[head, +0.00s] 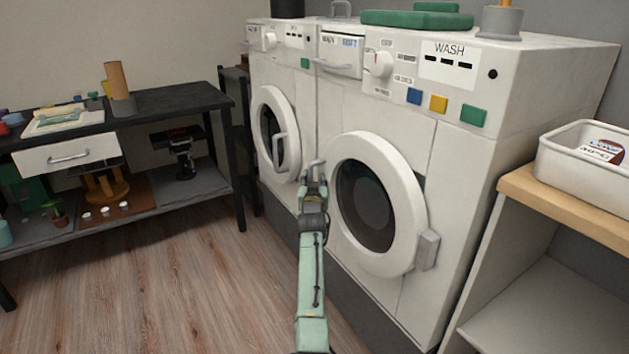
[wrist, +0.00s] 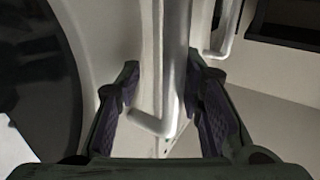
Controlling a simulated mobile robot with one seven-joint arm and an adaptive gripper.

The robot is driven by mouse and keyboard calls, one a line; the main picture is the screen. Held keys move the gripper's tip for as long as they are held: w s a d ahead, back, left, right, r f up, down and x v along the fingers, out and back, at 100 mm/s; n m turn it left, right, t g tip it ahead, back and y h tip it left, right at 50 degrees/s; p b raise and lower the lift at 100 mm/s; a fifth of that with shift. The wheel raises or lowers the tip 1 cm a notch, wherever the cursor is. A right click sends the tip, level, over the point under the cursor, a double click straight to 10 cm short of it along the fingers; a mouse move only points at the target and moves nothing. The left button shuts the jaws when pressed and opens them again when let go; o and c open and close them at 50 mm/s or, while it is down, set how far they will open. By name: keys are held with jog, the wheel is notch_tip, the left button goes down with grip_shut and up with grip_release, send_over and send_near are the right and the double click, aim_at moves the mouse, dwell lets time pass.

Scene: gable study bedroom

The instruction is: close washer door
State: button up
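The washer (head: 465,160) labelled "WASH" is the right one of two white machines. Its round white door (head: 407,190) has dark glass and stands a little proud of the front, with a dark gap at its upper right edge. A grey block (head: 428,250) sits at the door's lower right edge. My gripper (head: 314,172) is at the left side of this door, between the two machines' doors. In the wrist view, the two fingers of my gripper (wrist: 163,105) are apart, on either side of a pale bent bar (wrist: 150,123). Contact with it cannot be told.
The left machine's door (head: 263,95) has a protruding handle (head: 281,150). A dark shelf table (head: 165,98) with a drawer stands at the left. A wood-topped shelf (head: 545,197) with a white bin (head: 565,165) stands close at the right. Floor (head: 190,280) is clear in front left.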

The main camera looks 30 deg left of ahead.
jog(key=v, duration=1.2)
dwell(0.4)
